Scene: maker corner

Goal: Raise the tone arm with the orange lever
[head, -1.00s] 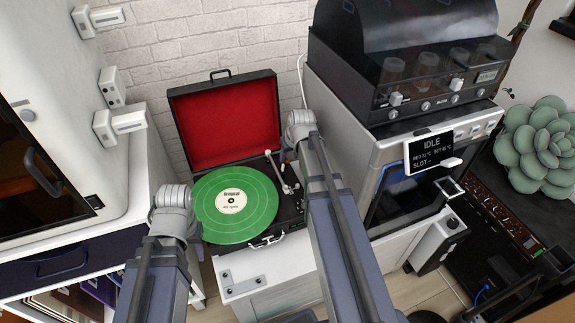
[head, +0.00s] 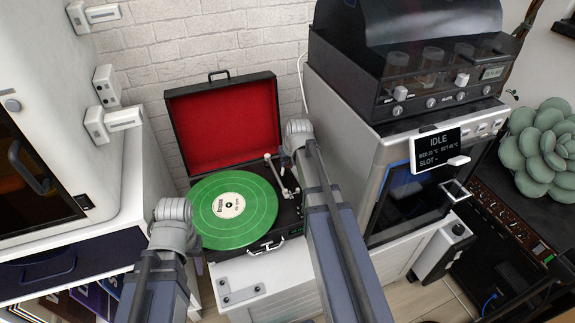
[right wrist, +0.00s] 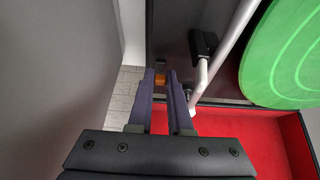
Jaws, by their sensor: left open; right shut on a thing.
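The turntable (head: 258,236) is an open black case with a red-lined lid, and a green record (head: 205,223) lies on its platter. The pale tone arm (head: 274,170) lies along the record's right side; it also shows in the right wrist view (right wrist: 235,35). In the right wrist view my right gripper (right wrist: 161,80) is shut on the small orange lever (right wrist: 160,79), whose tip shows between its fingertips, beside the tone arm. In the head view my right wrist hides that spot. My left gripper (head: 172,211) is open left of the record, its fingers mostly hidden by its wrist.
The turntable stands on a white cabinet (head: 285,280) against a brick wall. A machine with a small IDLE screen (head: 438,150) stands close on the right. A white cabinet with a dark door (head: 100,170) stands on the left. The lid (head: 225,125) stands upright behind the record.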

